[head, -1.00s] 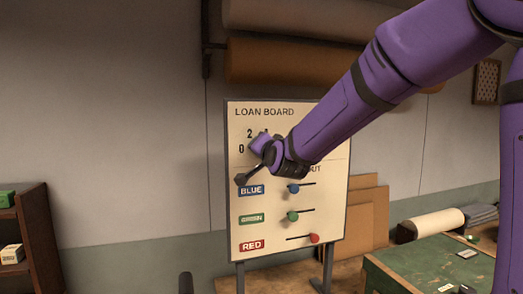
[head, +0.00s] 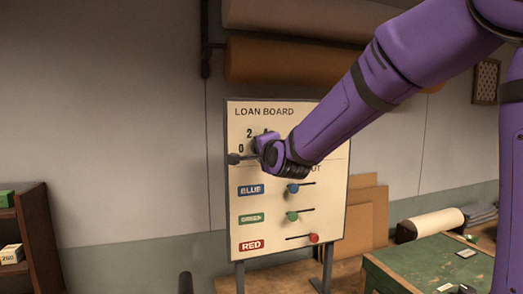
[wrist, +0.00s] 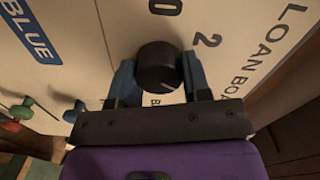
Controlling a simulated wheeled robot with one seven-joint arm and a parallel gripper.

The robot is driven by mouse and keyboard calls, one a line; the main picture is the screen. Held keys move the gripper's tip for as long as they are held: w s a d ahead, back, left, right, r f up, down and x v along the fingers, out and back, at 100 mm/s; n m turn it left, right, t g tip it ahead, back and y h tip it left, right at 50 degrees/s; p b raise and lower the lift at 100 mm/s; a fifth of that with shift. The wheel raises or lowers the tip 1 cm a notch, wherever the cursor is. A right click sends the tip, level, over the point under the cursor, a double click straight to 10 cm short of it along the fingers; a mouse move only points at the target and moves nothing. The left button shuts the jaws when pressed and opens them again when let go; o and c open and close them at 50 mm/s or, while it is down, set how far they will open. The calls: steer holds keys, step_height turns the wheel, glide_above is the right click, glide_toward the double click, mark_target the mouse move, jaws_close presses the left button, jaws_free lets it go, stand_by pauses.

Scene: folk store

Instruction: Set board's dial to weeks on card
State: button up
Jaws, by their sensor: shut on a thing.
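The loan board (head: 325,125) stands upright on legs against the wall, with BLUE, green and RED slider rows below its dial area. In the wrist view the dial (wrist: 158,66) is a round black knob with a thin pale mark on its lower right side. The printed numbers 0 and 2 show beside it. My gripper (wrist: 158,75) is shut on the dial, one finger on each side. In the head view my gripper (head: 262,152) and wrist hide the dial and part of the scale. Small white cards (head: 466,253) lie on the green table, too small to read.
The blue (head: 293,188) and green (head: 292,216) slider knobs sit at left, the red one (head: 314,238) at right. A green-topped table (head: 415,270) stands at lower right, a wooden shelf (head: 35,235) at far left.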

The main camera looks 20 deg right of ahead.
stand_by(0.3)
steer(key=o, duration=0.9)
steer(key=s, duration=1)
steer(key=shift+s+d+r, duration=0.1)
steer(key=shift+s, duration=0.3)
